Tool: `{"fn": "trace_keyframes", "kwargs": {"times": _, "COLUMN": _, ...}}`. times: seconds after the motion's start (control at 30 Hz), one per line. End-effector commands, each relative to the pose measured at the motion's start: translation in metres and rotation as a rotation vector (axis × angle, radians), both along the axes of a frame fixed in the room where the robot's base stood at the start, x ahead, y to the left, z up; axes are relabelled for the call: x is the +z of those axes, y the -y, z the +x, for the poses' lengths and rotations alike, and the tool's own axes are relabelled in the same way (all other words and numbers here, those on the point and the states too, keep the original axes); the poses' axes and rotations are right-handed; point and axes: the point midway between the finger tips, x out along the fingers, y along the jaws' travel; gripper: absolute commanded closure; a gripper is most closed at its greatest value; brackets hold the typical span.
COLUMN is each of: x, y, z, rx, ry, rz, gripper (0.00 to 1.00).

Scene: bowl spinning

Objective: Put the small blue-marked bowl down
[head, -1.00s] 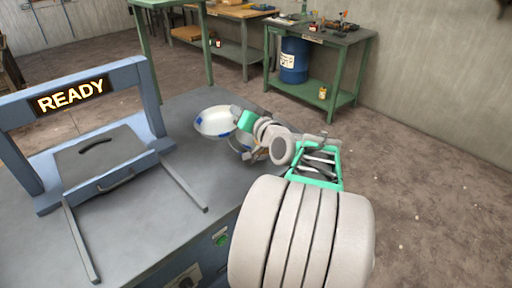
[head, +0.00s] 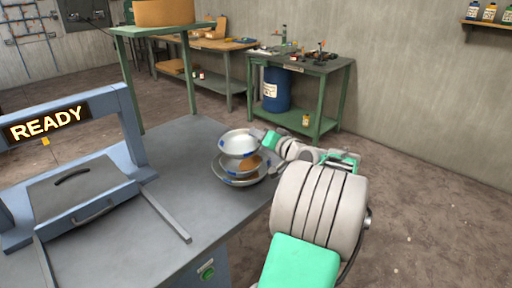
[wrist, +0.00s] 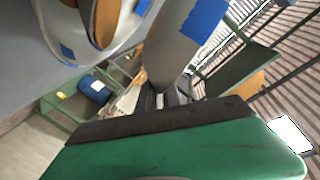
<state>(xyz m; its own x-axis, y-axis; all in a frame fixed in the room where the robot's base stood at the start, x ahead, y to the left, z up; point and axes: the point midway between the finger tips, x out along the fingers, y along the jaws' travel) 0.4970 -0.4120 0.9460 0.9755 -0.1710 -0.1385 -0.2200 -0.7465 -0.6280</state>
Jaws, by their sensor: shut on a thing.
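The small blue-marked bowl (head: 239,136) is pale metal with blue patches. It is held nearly level at its right rim by my gripper (head: 262,137). In the wrist view the bowl (wrist: 178,50) stands large in front of my gripper (wrist: 165,98), with a blue patch on its side. My gripper is shut on its rim. The bowl is above a larger blue-marked bowl (head: 228,179) on the grey table; a gap shows in places, and I cannot tell whether they touch. A brown-orange thing (head: 252,163) shows between them, partly hidden.
The grey table (head: 190,157) is clear between the bowls and the blue press frame (head: 138,130) with its READY sign. A metal rail (head: 168,213) lies on the table. Green workbenches (head: 318,66) and a blue barrel (head: 276,90) stand behind, away from the table.

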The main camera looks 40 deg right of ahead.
Motion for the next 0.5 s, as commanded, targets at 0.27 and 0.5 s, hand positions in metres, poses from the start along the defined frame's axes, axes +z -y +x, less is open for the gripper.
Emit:
{"fn": "trace_keyframes", "kwargs": {"times": 0.27, "x": -0.039, "y": 0.005, "z": 0.011, "rx": -0.001, "ry": 0.0, "rz": 0.002, "gripper": 1.0}}
{"fn": "trace_keyframes", "kwargs": {"times": 0.5, "x": -0.044, "y": 0.005, "z": 0.011, "rx": -0.001, "ry": 0.001, "rz": -0.002, "gripper": 1.0}}
